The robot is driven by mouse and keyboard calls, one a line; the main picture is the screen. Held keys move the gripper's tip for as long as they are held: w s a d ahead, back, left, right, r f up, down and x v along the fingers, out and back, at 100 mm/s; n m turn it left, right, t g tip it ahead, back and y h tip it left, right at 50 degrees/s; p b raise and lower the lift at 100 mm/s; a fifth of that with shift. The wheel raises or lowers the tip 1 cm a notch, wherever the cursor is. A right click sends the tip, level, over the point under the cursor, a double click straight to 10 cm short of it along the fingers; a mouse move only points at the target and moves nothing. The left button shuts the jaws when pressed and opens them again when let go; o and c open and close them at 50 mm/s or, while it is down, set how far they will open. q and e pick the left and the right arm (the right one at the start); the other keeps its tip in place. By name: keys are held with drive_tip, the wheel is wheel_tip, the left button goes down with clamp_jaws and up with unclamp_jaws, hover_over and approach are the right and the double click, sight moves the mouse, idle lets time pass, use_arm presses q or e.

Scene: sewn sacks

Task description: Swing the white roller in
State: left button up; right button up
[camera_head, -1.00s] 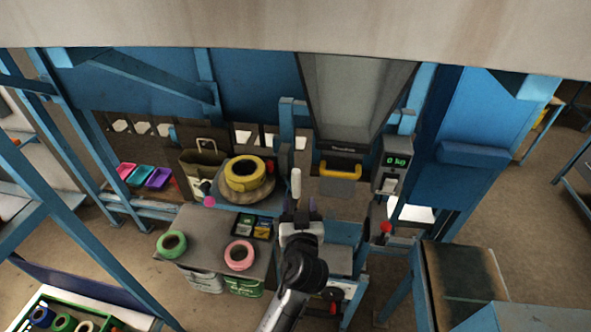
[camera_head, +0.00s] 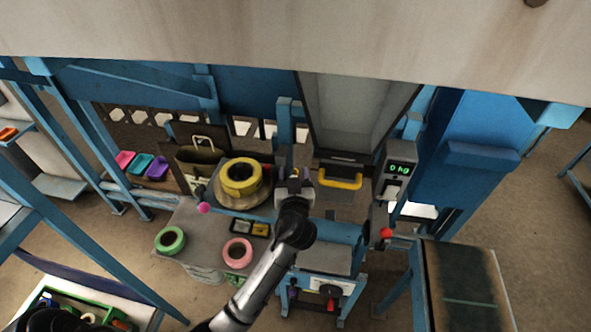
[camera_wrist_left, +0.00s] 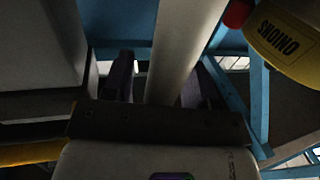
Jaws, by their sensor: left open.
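The white roller (camera_wrist_left: 188,45) is a pale upright cylinder in the left wrist view. It runs between the two dark fingers of my left gripper (camera_wrist_left: 168,80). The fingers stand apart on either side of it, with a gap visible at the left finger; contact at the right one cannot be told. In the head view my left gripper (camera_head: 295,178) is at the blue frame, between the yellow tape roll and the grey chute, and hides most of the roller. My right gripper does not show.
A yellow tape roll (camera_head: 240,178) sits on a round stand left of the gripper. The grey chute (camera_head: 355,115) has a yellow handle (camera_head: 340,182) below it, with a scale display (camera_head: 399,170) to the right. Green (camera_head: 170,240) and pink (camera_head: 237,252) rolls lie on the table.

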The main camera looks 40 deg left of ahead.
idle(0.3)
use_arm(q)
clamp_jaws()
idle(0.3)
